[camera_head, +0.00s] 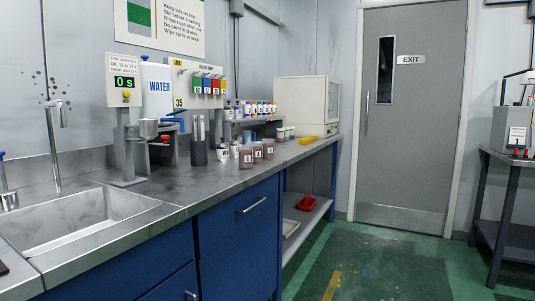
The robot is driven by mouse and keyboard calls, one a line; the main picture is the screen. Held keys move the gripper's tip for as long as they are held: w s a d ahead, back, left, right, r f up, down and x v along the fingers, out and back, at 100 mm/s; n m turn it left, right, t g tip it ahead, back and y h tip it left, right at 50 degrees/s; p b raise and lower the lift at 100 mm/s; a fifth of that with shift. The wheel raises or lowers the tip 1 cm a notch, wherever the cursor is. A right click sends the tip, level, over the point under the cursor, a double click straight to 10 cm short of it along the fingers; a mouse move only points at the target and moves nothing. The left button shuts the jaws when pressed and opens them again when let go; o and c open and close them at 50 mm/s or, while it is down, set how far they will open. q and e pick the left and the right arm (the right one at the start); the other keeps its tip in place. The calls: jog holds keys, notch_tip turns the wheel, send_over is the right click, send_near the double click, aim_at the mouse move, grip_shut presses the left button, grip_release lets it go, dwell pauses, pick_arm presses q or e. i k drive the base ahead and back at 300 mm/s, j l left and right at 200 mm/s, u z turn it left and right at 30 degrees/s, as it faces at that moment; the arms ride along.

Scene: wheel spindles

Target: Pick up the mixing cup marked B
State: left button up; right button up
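Several small cups stand on the steel counter (165,200). A blue item behind the group is partly hidden. Neither of my grippers shows in this view.
A sink (80,222) with a tap (55,150) is at the left. Blue cabinets (240,240) are below. The green floor (370,270) is clear toward the door (412,130).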

aim_at(269, 144)
jog(key=i+u, duration=0.15)
jog(key=u, duration=0.35)
jog(key=i+l+u, duration=0.7)
jog(key=i+l, duration=0.25)
jog(key=l, duration=0.15)
